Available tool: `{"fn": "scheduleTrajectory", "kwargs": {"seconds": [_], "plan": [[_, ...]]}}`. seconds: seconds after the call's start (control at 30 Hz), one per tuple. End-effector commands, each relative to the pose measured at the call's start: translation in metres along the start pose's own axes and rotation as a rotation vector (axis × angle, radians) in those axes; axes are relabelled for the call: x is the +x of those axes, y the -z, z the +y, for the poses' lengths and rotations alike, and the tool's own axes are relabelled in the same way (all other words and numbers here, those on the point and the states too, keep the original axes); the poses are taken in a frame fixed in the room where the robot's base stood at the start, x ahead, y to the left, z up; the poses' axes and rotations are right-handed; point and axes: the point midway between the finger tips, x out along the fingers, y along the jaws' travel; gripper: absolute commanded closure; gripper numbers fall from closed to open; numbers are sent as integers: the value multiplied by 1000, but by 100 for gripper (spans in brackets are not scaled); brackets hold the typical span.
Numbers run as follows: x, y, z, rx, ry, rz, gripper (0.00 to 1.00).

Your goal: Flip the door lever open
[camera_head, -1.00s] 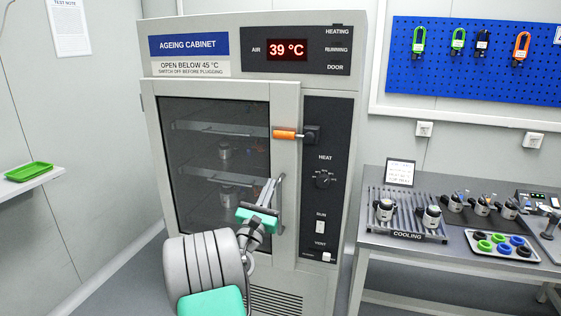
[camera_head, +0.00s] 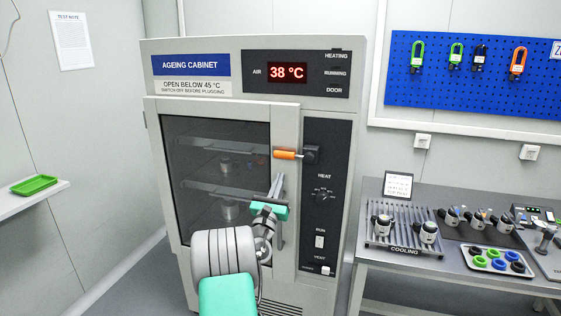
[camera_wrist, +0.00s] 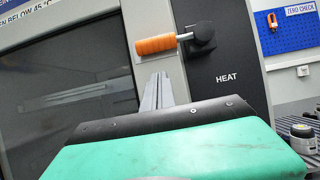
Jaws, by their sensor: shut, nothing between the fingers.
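The door lever (camera_head: 286,154) has an orange grip and a black pivot block at the right edge of the cabinet door. It lies sideways, with the grip pointing left across the door frame. In the wrist view the lever (camera_wrist: 157,44) is above and beyond my fingers. My gripper (camera_head: 277,184) is shut and empty, below the lever and in front of the vertical door handle (camera_head: 280,232). A gap shows between fingertips and lever. The door (camera_head: 220,165) of the ageing cabinet looks closed. In the wrist view my fingers (camera_wrist: 158,80) point up toward the grip.
The cabinet display (camera_head: 287,72) reads 38 °C. The heat knob (camera_head: 322,195) and run switch (camera_head: 319,241) are on the panel right of the door. A cooling bench (camera_head: 450,275) stands to the right. A green tray (camera_head: 34,185) sits on the left shelf.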

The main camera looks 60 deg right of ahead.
Motion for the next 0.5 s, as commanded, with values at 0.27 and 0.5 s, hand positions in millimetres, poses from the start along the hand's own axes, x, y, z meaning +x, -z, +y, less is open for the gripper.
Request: {"fn": "scheduleTrajectory", "kwargs": {"seconds": [0.27, 0.5], "plan": [[29, -27, 0, 1, 0, 1, 100], [30, -28, 0, 0, 0, 1, 100]]}}
